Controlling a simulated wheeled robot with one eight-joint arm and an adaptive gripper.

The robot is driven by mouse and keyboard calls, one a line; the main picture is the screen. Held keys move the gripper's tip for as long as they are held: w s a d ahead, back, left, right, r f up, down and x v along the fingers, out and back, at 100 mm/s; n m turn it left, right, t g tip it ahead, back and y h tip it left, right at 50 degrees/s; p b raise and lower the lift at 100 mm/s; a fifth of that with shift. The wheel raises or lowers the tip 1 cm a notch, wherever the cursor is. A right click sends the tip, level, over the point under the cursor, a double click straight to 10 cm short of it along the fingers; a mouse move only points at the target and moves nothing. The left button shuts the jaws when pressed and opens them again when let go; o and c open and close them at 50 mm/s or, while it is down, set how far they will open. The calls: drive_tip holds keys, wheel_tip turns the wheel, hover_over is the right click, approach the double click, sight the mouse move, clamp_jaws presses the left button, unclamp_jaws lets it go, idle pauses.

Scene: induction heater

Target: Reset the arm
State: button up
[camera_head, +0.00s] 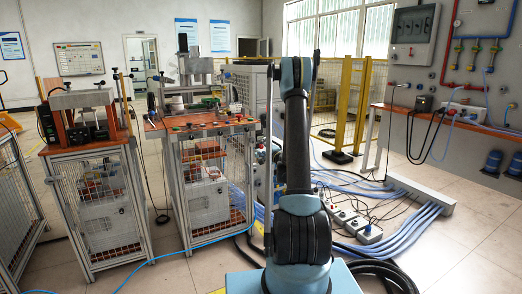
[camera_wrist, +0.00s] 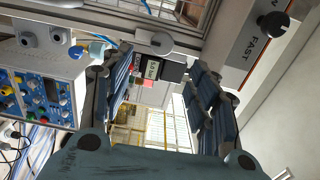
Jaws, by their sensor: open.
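My arm (camera_head: 296,150) stands upright in the middle of the head view, with blue and black links. The gripper end cannot be made out in the head view. In the wrist view my gripper (camera_wrist: 160,66) shows two dark blue ribbed fingers, set wide apart. Nothing is held between them. A small black box with a white label (camera_wrist: 153,69) shows beyond the fingers, apart from them.
The wrist view shows a panel with coloured knobs (camera_wrist: 35,90) at left and a black knob (camera_wrist: 272,22) by "FAST" at upper right. The head view shows caged workstations (camera_head: 200,130) at left, a wall bench (camera_head: 440,114) at right, and blue hoses (camera_head: 415,215) and a power strip (camera_head: 352,222) on the floor.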

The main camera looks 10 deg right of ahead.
drive_tip(key=s+a+r+n+g+y, duration=0.2)
drive_tip(key=s+a+r+n+g, duration=0.3)
drive_tip(key=s+a+r, duration=0.45)
drive_tip(key=s+a+n+g, duration=0.3)
drive_tip(key=s+n, duration=0.2)
drive_tip(key=s, duration=1)
drive_tip(key=s+d+f+n+g+h, duration=0.1)
drive_tip(key=s+d+f+g+h, duration=0.1)
drive_tip(key=s, duration=1)
drive_tip(key=s+d+f+n+g+h, duration=0.2)
drive_tip(key=s+d+f+h, duration=0.1)
drive_tip(key=s, duration=0.9)
drive_tip(key=s+d+f+n+g+h, duration=0.1)
drive_tip(key=s+d+f+g+h, duration=0.1)
drive_tip(key=s, duration=1)
wheel_tip(320, 180, down, 3)
drive_tip(key=shift+s+d+r+g+h, duration=0.25)
drive_tip(key=shift+d+g, duration=0.25)
drive_tip(key=shift+d, duration=0.4)
drive_tip(key=shift+w+f, duration=0.25)
drive_tip(key=shift+w, duration=0.25)
